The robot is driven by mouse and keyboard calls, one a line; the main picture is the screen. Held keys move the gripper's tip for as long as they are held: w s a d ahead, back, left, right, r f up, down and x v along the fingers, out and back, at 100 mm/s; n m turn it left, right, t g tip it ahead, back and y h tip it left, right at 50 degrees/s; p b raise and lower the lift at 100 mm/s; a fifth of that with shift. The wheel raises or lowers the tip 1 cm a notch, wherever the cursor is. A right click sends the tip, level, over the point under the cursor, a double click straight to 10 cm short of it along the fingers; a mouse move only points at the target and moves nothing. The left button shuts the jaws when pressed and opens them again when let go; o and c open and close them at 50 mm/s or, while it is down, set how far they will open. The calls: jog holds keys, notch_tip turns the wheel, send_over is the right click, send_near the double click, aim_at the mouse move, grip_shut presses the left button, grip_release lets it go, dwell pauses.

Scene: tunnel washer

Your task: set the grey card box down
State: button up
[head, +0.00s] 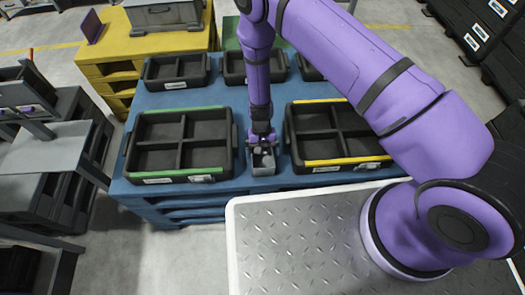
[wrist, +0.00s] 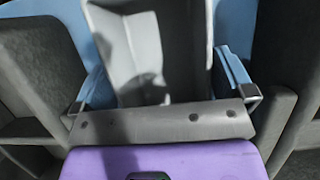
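The grey card box (head: 264,163) is a small open-topped box, in the gap between two black trays near the front edge of the blue pallet table (head: 240,187). My gripper (head: 262,141) is above it, with a finger on each side. In the wrist view the box (wrist: 150,45) fills the space between the fingers (wrist: 160,75), which appear to press on its side walls. Its inside shows pale grey, with shadow at the near end. Its underside is hidden, so I cannot tell whether it touches the table.
A green-edged black tray (head: 180,144) stands left of the box and a yellow-edged black tray (head: 338,133) right of it, both close. Smaller black trays (head: 176,71) line the back. A metal tread-plate surface (head: 300,240) lies in front.

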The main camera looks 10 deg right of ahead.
jog(key=w+d+r+t, duration=0.1)
jog(key=w+r, duration=0.2)
jog(key=r, duration=0.7)
jog(key=w+d+r+y, duration=0.1)
jog(key=w+r, duration=0.2)
jog(key=r, duration=0.7)
jog(key=w+d+r+t, duration=0.1)
jog(key=w+d+r, duration=0.1)
jog(key=r, duration=0.9)
jog(key=s+d+r+t+y, duration=0.1)
jog(key=d+r, duration=0.2)
jog(key=r, duration=0.5)
jog(key=s+d+r+t, duration=0.1)
jog(key=d+r, duration=0.2)
jog(key=r, duration=0.5)
jog(key=s+d+r+t, duration=0.1)
jog(key=s+d+r, duration=0.35)
jog(key=r, duration=0.25)
jog(key=s+d+r+t, duration=0.2)
jog(key=s+d+r, duration=0.2)
jog(key=s+r, duration=0.15)
jog(key=s+d+r+t+h, duration=0.1)
jog(key=s+d+r, duration=0.2)
jog(key=s, duration=0.4)
jog(key=s+d+r+t+h, duration=0.1)
jog(key=s+d+r, duration=0.2)
jog(key=s, duration=0.4)
jog(key=shift+s+t, duration=0.3)
jog(key=shift+t, duration=0.1)
